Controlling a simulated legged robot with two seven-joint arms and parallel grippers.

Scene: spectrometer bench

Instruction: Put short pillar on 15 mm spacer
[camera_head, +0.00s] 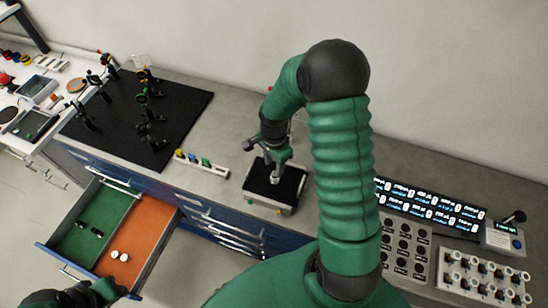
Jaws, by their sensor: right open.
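My right gripper (272,168) is open, above the black-topped box (258,196) at the front of the bench. A small pale upright piece shows at its fingertips; I cannot tell whether it is a pillar or part of the gripper. The short pillar and the 15 mm spacer are too small to identify surely. Two white round pieces (119,255) lie in the orange half of the open drawer, and small dark pieces (89,229) lie in the green half. My left arm shows at the bottom left corner, its fingers not clear.
The open drawer (152,248) juts out below the bench. A black breadboard (185,108) with several optic mounts stands at the left. A small rack (203,163) lies left of the box. Control panels (405,240) and a knob board (485,275) fill the right.

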